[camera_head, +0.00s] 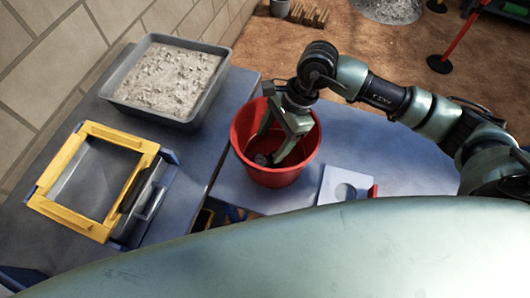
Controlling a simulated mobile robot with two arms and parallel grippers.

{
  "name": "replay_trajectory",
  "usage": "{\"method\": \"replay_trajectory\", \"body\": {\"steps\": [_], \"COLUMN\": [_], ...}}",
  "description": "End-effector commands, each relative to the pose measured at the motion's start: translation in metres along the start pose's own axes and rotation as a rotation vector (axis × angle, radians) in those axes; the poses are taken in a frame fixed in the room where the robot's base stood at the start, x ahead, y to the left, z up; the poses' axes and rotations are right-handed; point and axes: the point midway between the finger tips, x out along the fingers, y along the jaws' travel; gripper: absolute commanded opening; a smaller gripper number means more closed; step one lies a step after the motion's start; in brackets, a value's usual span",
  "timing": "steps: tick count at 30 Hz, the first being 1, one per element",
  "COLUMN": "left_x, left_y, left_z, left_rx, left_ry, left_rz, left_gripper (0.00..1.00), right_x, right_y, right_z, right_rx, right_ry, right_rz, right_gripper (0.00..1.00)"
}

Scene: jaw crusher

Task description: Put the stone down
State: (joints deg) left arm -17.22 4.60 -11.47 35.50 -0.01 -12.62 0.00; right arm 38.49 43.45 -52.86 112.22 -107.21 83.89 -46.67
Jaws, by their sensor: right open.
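A dark grey stone (262,159) lies low inside the red bucket (271,177), near its left inner wall. The bucket stands upright on the blue table. My right gripper (271,147) points down into the bucket from above, with its fingers spread open on either side near the stone. I cannot tell whether a finger touches the stone. Part of the bucket's inside is hidden by the gripper. My left gripper is not in the picture.
A grey tray of gravel (129,94) stands at the upper left. A yellow-framed box (63,157) is at the left. A white plate with a round hole (331,187) lies right of the bucket. The blue table top (375,140) is clear behind the plate.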

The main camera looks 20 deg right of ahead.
Motion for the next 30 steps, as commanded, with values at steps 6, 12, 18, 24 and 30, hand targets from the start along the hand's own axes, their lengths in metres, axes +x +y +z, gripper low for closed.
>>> {"method": "replay_trajectory", "body": {"steps": [6,12,18,24,30], "left_x": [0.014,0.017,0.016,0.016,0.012], "left_y": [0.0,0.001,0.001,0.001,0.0], "left_z": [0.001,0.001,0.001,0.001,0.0], "left_rx": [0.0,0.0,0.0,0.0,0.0], "left_ry": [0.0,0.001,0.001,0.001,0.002], "left_rz": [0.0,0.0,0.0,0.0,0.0], "left_gripper": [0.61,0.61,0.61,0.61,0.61], "right_x": [-0.038,-0.053,-0.054,-0.054,-0.057], "right_y": [-0.001,0.0,0.0,0.0,0.0], "right_z": [-0.001,0.0,0.0,0.0,0.003], "right_rx": [-0.001,0.0,0.0,0.0,0.022], "right_ry": [0.0,0.0,-0.001,-0.001,-0.005], "right_rz": [-0.003,-0.001,0.0,0.0,0.001], "right_gripper": [0.66,0.66,0.66,0.66,0.66]}}
